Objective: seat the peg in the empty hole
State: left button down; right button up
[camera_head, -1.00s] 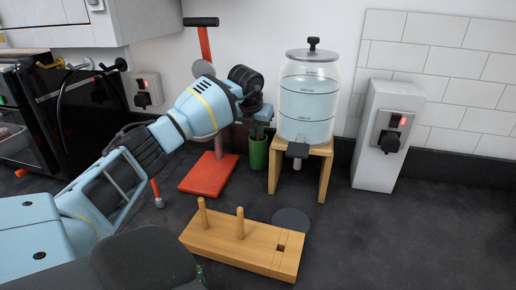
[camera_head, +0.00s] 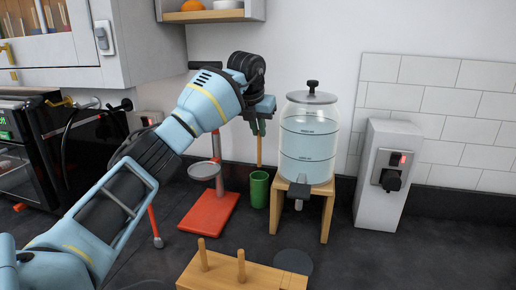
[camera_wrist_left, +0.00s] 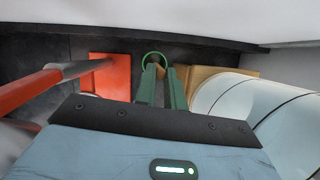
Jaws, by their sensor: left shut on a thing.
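My left gripper (camera_head: 259,128) points down and is shut on a wooden peg (camera_head: 259,152). The peg hangs upright, its lower end close above the rim of a green cup (camera_head: 259,190). In the left wrist view the gripper fingers (camera_wrist_left: 161,88) are close together, with the cup's green rim (camera_wrist_left: 153,54) beyond them. The peg is mostly hidden there. A wooden block (camera_head: 225,275) at the bottom edge carries two upright pegs, a left one (camera_head: 203,255) and a right one (camera_head: 241,266). Its empty hole is out of view. My right gripper is not in view.
A glass water dispenser (camera_head: 308,140) on a wooden stand (camera_head: 327,212) is just right of the cup. A red-based stand (camera_head: 209,212) is to its left. A dark disc (camera_head: 293,261) lies behind the block. A white socket box (camera_head: 386,175) stands at right; the counter before it is clear.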

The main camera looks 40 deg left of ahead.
pick_arm(q)
jog(key=shift+r, duration=2.2)
jog(key=shift+f, duration=0.15)
